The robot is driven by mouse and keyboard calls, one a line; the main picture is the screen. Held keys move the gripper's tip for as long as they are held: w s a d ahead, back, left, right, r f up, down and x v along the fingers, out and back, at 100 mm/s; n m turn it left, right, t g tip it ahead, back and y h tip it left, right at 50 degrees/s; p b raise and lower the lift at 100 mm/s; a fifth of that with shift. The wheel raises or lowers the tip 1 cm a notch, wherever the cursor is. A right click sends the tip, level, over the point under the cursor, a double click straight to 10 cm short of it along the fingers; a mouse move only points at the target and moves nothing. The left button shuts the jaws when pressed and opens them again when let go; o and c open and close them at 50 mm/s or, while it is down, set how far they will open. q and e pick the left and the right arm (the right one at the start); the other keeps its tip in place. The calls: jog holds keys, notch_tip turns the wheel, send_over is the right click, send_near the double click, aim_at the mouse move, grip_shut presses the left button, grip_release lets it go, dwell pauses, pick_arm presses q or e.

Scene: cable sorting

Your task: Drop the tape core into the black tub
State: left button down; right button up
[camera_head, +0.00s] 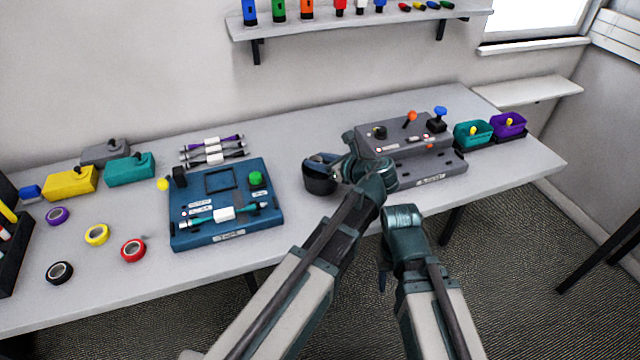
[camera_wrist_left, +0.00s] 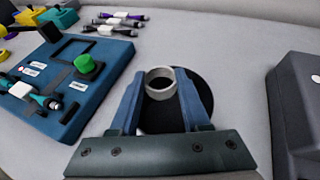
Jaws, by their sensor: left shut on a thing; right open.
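The tape core is a pale grey ring (camera_wrist_left: 150,84) held between the two blue fingers of my left gripper (camera_wrist_left: 162,84) in the left wrist view. My left gripper is shut on it, over the black tub (camera_wrist_left: 205,92). The round tub stands on the table in the head view (camera_head: 319,184), with my left gripper (camera_head: 336,166) over its rim. The core cannot be made out clearly there, and the tub's inside is mostly hidden. My right gripper (camera_head: 383,280) is open and empty, low in front of the table edge.
A blue panel (camera_head: 226,238) with a green button lies left of the tub. A grey control box (camera_head: 405,140) stands close on the right. Several tape rolls, including a red one (camera_head: 133,251), lie at the left. Teal (camera_head: 473,134) and purple bins stand far right.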

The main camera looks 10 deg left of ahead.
pick_arm(q)
jog(key=shift+f, duration=0.1)
pick_arm(e)
jog(key=shift+f, duration=0.1)
pick_arm(q)
jog(key=shift+c, duration=1.4)
grip_release()
